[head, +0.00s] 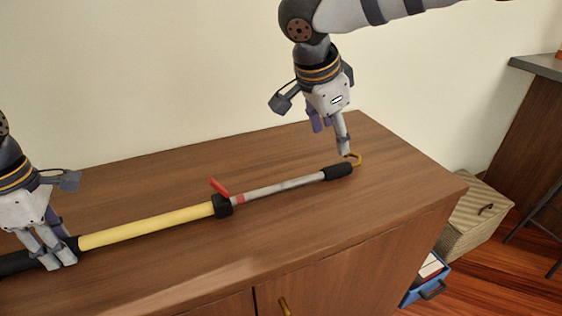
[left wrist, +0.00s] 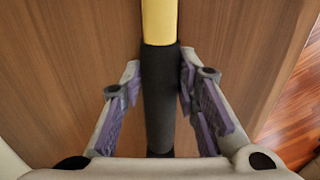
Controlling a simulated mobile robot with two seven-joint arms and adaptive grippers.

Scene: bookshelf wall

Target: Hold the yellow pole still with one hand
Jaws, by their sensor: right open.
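The pole lies along the cabinet top. It has a yellow tube (head: 150,223), a black collar with a red lever (head: 219,187), a thin grey rod (head: 285,187), a black sleeve (head: 338,171) and a brass-coloured hook at its right end. My left gripper (head: 55,258) is down at the black grip (left wrist: 159,95) beside the yellow tube. In the left wrist view its fingers stand on both sides of the grip, close to it; contact is unclear. My right gripper (head: 330,138) is open and empty, pointing down just above the sleeve and hook.
The wooden cabinet top (head: 300,230) is otherwise clear, with a pale wall behind it. Its right edge drops to a floor with a beige box (head: 468,225) and a blue bin (head: 428,283). A dark desk (head: 540,66) stands at the far right.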

